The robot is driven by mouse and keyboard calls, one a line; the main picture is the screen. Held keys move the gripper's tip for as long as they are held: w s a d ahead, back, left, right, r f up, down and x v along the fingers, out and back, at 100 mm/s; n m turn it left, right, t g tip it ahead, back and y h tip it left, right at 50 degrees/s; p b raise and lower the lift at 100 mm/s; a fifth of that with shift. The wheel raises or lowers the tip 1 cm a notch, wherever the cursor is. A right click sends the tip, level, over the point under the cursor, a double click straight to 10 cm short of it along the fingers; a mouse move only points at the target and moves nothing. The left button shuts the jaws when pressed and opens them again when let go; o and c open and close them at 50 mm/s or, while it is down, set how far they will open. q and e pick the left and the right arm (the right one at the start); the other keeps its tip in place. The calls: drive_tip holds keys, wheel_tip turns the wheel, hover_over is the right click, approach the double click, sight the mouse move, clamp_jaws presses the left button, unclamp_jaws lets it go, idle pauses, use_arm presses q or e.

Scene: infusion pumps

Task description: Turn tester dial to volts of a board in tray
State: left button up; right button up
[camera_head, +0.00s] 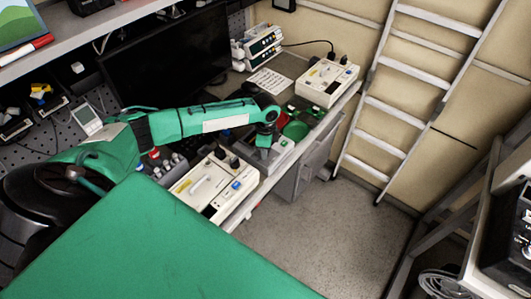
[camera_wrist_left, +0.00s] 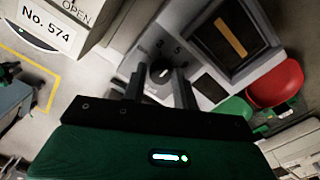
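The tester is a grey box (camera_head: 281,154) on the bench, under my left gripper (camera_head: 264,150) in the head view. In the left wrist view its grey face (camera_wrist_left: 189,18) shows a dark round dial (camera_wrist_left: 160,72) with a pale pointer mark and numbers around it. A framed window (camera_wrist_left: 230,38) with an orange bar is beside the dial. My left gripper (camera_wrist_left: 159,88) has its fingers apart, one on each side of the dial; I cannot tell if they touch it. A red bowl-like tray (camera_wrist_left: 275,84) and a green one (camera_wrist_left: 236,110) are beside the tester, with part of a green board. My right gripper is not in view.
A cream pump unit (camera_head: 212,184) stands on the near side of the tester, and another (camera_head: 328,82) stands at the far end. A monitor (camera_head: 165,58) stands behind the arm. A ladder (camera_head: 405,100) leans at the wall.

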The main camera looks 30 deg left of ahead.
use_arm(q)
drive_tip(key=shift+w+r, duration=0.1)
drive_tip(key=shift+r, duration=0.05)
drive_tip(key=c, duration=0.5)
drive_tip(key=shift+r+m, duration=0.15)
drive_tip(key=shift+m, duration=0.65)
drive_tip(key=m, duration=0.3)
drive_tip(key=shift+w+a, duration=0.1)
drive_tip(key=m, duration=0.7)
drive_tip(key=shift+m, duration=0.4)
drive_tip(key=m, duration=0.3)
drive_tip(key=o, duration=0.6)
drive_tip(key=shift+r+m, duration=0.1)
drive_tip(key=shift+m, duration=0.3)
drive_tip(key=shift+o, duration=0.9)
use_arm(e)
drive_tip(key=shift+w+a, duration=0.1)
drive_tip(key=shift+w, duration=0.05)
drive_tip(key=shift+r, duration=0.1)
